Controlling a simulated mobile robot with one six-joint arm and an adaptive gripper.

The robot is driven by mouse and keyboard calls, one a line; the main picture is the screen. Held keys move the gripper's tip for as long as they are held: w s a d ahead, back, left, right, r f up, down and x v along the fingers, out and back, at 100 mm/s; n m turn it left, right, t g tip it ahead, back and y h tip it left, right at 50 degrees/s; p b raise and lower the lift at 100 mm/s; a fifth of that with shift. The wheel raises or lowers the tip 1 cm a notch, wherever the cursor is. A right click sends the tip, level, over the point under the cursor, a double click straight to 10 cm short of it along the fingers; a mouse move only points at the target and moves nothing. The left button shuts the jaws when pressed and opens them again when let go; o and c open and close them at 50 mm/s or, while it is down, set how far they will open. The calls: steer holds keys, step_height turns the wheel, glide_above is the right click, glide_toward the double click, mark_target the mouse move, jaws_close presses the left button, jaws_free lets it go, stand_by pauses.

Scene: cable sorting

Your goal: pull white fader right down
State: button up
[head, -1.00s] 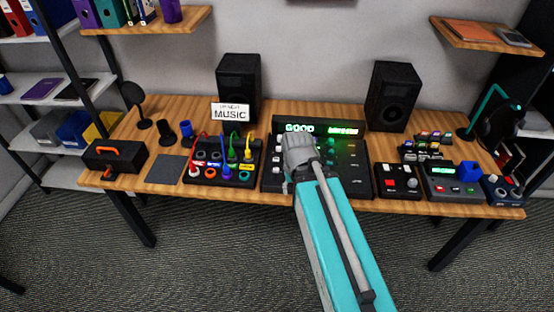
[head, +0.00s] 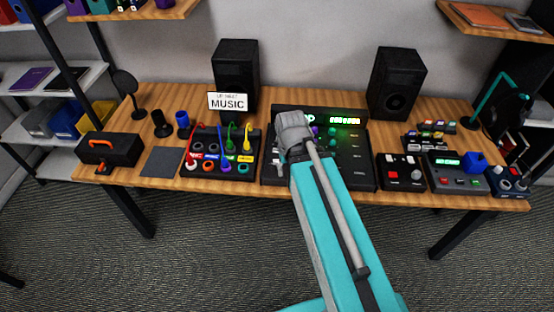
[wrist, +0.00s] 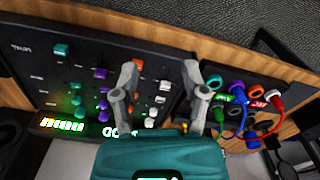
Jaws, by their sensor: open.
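The black mixer console (head: 352,172) stands in the middle of the desk, partly hidden by my arm in the head view. In the wrist view its panel (wrist: 60,28) appears turned around, with teal (wrist: 61,51), purple (wrist: 100,74), orange (wrist: 137,65) and white caps. Several small white caps (wrist: 165,86) lie between the fingers of my gripper (wrist: 163,85) in the picture. The fingers are spread and hold nothing; I cannot tell whether they touch the panel. Which white cap is the right fader is unclear.
A patch box with coloured cables (head: 218,165) stands left of the console and close to one finger in the wrist view (wrist: 240,105). A small box with a red button (head: 402,172) stands to the right. Speakers (head: 396,85) and a MUSIC sign (head: 228,102) stand behind.

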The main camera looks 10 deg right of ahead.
steer(key=w, duration=0.1)
steer(key=n, duration=1.4)
glide_above(276, 160)
steer(key=shift+r+p, duration=0.25)
steer(key=shift+p, duration=0.05)
steer(key=shift+f, duration=0.1)
step_height(276, 160, down, 14)
steer(key=b, duration=1.4)
steer(key=shift+r, duration=0.2)
